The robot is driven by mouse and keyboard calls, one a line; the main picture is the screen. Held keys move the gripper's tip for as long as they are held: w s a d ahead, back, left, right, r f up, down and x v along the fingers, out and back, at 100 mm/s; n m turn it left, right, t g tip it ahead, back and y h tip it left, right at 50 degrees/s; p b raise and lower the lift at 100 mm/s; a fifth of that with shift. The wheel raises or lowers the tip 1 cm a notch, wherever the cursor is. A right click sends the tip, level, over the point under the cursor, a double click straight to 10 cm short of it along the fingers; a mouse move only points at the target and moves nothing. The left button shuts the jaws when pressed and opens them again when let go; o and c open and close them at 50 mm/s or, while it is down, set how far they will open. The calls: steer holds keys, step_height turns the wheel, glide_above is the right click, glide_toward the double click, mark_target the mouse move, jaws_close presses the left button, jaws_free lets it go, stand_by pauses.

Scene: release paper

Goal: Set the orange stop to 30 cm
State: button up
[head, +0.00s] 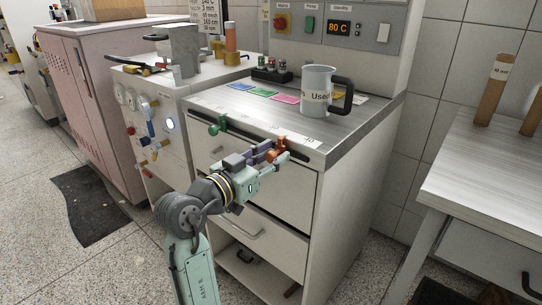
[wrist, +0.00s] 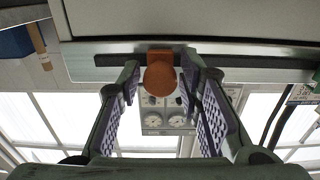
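The orange stop (head: 282,146) sits on the rail along the front edge of the metal-topped bench (head: 240,106), near its right end. In the wrist view the orange stop (wrist: 160,78) shows its round knob between my two purple-padded fingers. My gripper (head: 272,154) is open around the knob, with a gap on the left and a narrower one on the right. It also shows in the wrist view (wrist: 159,88). Scale marks (head: 310,140) lie along the bench's front edge, but their figures are too small to read.
A green stop (head: 217,125) sits on the same rail, further left. A grey mug marked "Used" (head: 317,92) stands on the bench top above the orange stop. Coloured cards (head: 262,93) lie behind. Drawers (head: 262,228) are below the rail; a grey table (head: 495,165) stands at right.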

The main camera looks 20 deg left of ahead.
jaws_close()
stand_by(0.3)
steer(key=a, duration=0.1)
steer(key=w+a, duration=0.1)
steer(key=a, duration=0.2)
steer(key=shift+w+a+b, duration=0.35)
steer(key=shift+b, duration=0.05)
steer(key=shift+o, duration=1.5)
jaws_free()
steer(key=v, duration=1.2)
